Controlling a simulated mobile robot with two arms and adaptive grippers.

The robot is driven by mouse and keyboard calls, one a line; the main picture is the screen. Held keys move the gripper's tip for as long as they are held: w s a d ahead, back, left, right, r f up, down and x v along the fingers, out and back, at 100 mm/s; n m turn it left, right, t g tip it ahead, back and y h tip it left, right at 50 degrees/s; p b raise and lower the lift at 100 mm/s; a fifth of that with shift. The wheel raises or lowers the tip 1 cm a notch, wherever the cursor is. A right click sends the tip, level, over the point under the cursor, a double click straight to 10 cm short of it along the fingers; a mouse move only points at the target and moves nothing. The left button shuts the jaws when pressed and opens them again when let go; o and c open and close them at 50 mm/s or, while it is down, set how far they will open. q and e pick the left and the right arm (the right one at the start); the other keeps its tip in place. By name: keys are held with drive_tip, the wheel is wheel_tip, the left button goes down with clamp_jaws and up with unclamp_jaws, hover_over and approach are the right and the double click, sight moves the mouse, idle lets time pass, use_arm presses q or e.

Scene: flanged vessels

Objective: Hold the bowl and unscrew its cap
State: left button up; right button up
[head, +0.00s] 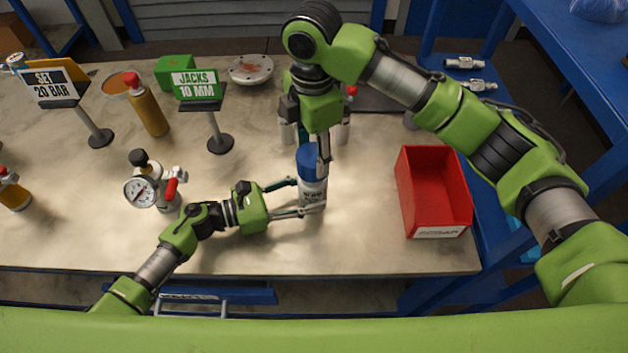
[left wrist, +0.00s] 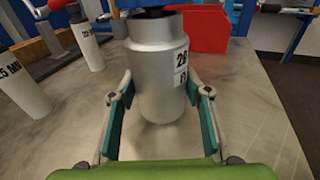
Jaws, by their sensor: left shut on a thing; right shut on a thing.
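The bowl is a silver-grey cylindrical vessel (head: 313,191) standing upright on the bench, with a blue cap (head: 306,160) on top. It fills the middle of the left wrist view (left wrist: 158,75), with a printed label on its right side; only the cap's dark lower edge shows there. My left gripper (head: 309,195) reaches in from the left and is shut on the vessel's body, one finger on each side. My right gripper (head: 322,158) comes down from above and is shut on the cap.
A red bin (head: 418,205) stands right of the vessel. A pressure gauge assembly (head: 141,190) stands to the left. Other silver cylinders (head: 343,132) stand just behind, partly hidden by my right arm. Sign stands (head: 219,143) are at the back left. The front bench is mostly clear.

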sight(313, 155)
use_arm(q)
drive_tip(key=shift+f, duration=0.1)
use_arm(e)
drive_tip(key=shift+r, duration=0.1)
drive_tip(key=shift+r, duration=2.45)
use_arm(q)
drive_tip(key=o, duration=1)
drive_tip(key=shift+o, duration=0.2)
drive_tip(key=v, duration=1.2)
use_arm(e)
drive_tip(key=shift+f, duration=0.1)
